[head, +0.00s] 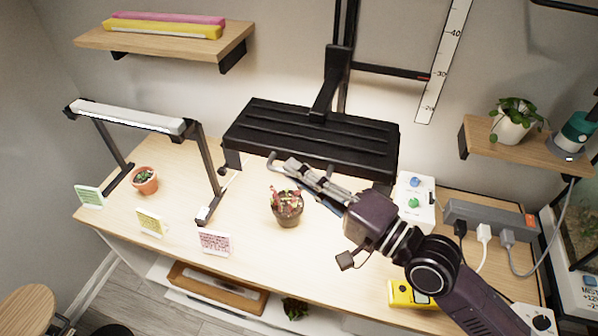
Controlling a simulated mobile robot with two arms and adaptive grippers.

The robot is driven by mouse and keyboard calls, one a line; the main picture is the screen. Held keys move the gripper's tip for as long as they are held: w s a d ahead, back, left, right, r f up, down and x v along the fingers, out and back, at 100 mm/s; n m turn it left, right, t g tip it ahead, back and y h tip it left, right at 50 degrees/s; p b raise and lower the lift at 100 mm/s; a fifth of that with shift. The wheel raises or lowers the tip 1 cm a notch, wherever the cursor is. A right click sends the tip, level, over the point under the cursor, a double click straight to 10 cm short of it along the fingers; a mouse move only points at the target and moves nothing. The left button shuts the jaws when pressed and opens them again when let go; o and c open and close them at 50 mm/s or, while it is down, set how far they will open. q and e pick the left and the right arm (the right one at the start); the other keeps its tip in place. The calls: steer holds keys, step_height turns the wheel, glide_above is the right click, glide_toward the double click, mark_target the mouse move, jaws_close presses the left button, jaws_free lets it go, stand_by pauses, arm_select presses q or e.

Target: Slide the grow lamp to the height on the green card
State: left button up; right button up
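The grow lamp (262,122) is a wide black ribbed panel on a black upright post, hanging above the table. A black pointer bar (390,72) runs from the post to the white wall scale (443,60), its tip close to the 30 mark. The green card (89,197) stands at the table's left end; its print is too small to read. My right gripper (287,166) is at the lamp's front edge, beside a grey curved handle (271,159). Whether its fingers are closed on the handle is unclear. My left gripper is out of view.
A small potted plant (288,209) stands below my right gripper. A yellow card (151,223) and a pink card (214,242) stand along the front edge. A white bar lamp (128,116) is at left; a control box (414,200) and power strip (490,218) are at right.

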jaws_close()
step_height(320, 180, down, 11)
steer(key=b, duration=0.7)
steer(key=shift+r, duration=0.15)
steer(key=shift+o, duration=2.2)
jaws_free()
steer(key=shift+s, duration=0.1)
steer(key=shift+o, duration=0.7)
